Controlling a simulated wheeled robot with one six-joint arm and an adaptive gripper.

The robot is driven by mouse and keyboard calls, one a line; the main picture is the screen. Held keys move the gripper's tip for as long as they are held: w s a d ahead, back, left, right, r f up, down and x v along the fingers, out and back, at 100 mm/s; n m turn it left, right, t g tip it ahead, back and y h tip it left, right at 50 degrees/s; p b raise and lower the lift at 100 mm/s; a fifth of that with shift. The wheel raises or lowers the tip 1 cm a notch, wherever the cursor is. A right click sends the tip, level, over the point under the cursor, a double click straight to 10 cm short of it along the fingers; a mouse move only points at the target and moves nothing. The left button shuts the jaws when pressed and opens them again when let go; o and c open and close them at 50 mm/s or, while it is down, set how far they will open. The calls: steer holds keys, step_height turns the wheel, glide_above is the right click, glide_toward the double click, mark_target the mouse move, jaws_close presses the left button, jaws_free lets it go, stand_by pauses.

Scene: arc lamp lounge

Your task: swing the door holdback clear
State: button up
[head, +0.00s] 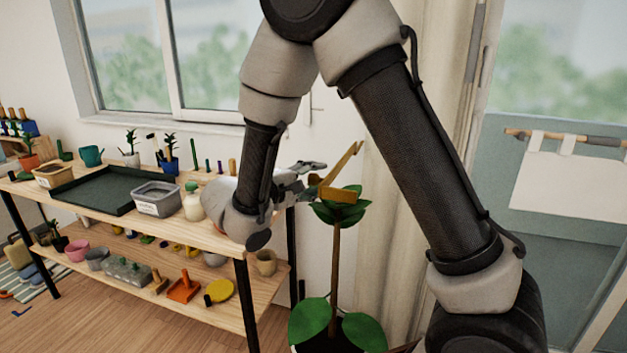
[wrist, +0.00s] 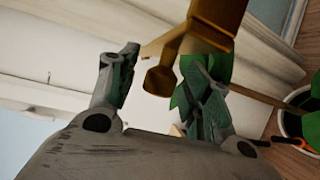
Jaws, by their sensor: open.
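The door holdback, a brass-coloured angled bar (head: 341,194), shows just right of my gripper in the head view, in front of the pale wall and curtain. One arm of it slants up to the right. In the wrist view the holdback (wrist: 216,15) comes in from the top, and its blunt lower end sits between my two fingers in the picture. My gripper (head: 311,177) is open, with its fingers (wrist: 168,62) on either side of that end. I cannot tell whether they touch it. Its mount is hidden.
A potted plant (head: 338,240) stands right below the holdback, its upper leaves close to my gripper. A wooden shelf table (head: 225,245) with a dark tray (head: 95,190), a grey tub (head: 157,199) and a white bottle (head: 193,203) stands left. A glass door (head: 550,130) is right.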

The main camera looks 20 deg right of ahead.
steer(key=shift+d, duration=0.1)
jaws_close()
steer(key=shift+w+a+m+g, duration=0.4)
steer(key=shift+w+a+g, duration=0.1)
steer(key=shift+w+a, duration=0.25)
jaws_free()
steer(key=v, duration=1.2)
steer(key=shift+f, duration=0.2)
steer(key=shift+c, duration=0.2)
